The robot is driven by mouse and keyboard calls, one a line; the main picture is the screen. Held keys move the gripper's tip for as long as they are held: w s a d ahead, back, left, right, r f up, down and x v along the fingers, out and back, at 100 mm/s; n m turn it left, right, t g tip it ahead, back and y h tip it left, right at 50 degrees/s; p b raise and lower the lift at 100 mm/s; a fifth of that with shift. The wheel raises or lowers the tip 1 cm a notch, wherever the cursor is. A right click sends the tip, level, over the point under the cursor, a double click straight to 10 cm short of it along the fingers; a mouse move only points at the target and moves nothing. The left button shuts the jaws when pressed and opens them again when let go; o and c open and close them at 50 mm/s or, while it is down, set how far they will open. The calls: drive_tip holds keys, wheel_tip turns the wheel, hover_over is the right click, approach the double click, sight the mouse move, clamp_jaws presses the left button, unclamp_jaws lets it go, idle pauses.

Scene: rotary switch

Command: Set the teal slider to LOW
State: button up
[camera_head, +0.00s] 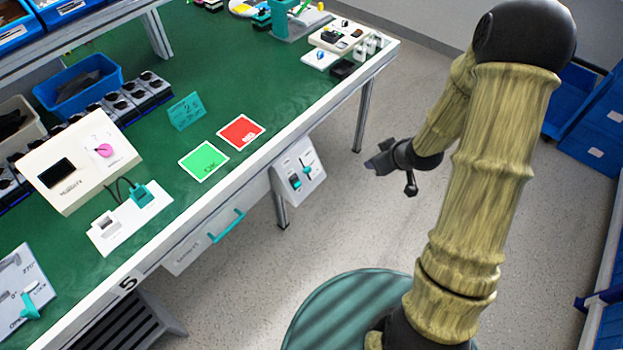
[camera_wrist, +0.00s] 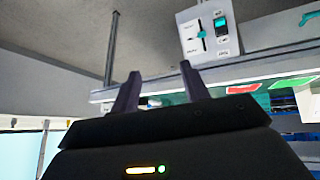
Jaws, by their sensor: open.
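The teal slider (camera_head: 308,170) sits on a light grey panel (camera_head: 311,186) fixed to the front side of the workbench. In the wrist view, which looks upside down, the slider knob (camera_wrist: 201,34) is near the middle of its dark slot. The small labels around it are too small to read surely. A teal rocker switch (camera_head: 295,182) is beside the slider on the same panel. My gripper (camera_head: 372,165) is to the right of the panel, apart from it. Its two fingers (camera_wrist: 160,72) are open with nothing between them.
The green-topped workbench (camera_head: 240,105) carries a red card, a green card and several devices. A drawer with a teal handle (camera_head: 227,226) is left of the panel. A bench leg (camera_head: 364,115) stands behind my gripper. The floor (camera_head: 345,225) before the panel is clear.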

drive_tip(key=a+f+n+t+y+b, duration=0.1)
drive_tip(key=a+f+y+b, duration=0.1)
drive_tip(key=f, duration=0.5)
drive_tip(key=a+f+n+y+b, duration=0.2)
drive_tip(key=a+f+y+b, duration=0.1)
drive_tip(key=f, duration=0.4)
drive_tip(key=y+b, duration=0.1)
drive_tip(key=y, duration=0.1)
drive_tip(key=shift+w+a+f+t+y, duration=0.2)
drive_tip(key=shift+w+a+t+y, duration=0.15)
drive_tip(key=shift+t+y, duration=0.05)
approach(309, 170)
drive_tip(key=x, duration=0.9)
drive_tip(key=shift+d+b, duration=0.1)
drive_tip(key=shift+b, duration=0.3)
